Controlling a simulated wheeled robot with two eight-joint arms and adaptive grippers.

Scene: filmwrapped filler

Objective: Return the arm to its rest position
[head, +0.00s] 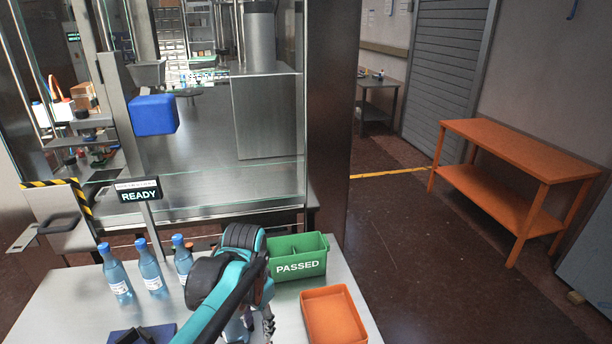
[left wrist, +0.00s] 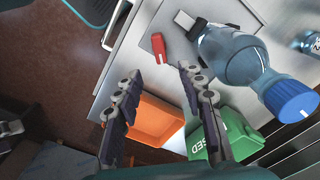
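My left arm reaches over the metal table (head: 75,318) in the head view, with its left gripper (head: 268,324) pointing down near the orange tray. In the left wrist view the two fingers of the left gripper (left wrist: 158,76) stand apart with nothing held between them. A clear blue bottle with a blue cap (left wrist: 290,98) is beside the right-hand finger in that view. In the head view a bottle (head: 235,329) is mostly hidden behind my arm. My right gripper is not in view.
Several blue-capped bottles (head: 152,276) stand at the table's left. A green PASSED bin (head: 298,266) and an orange tray (head: 334,318) are at its right. A small red object (left wrist: 158,47) lies on the table. A glass-fronted machine with a READY sign (head: 139,193) stands behind.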

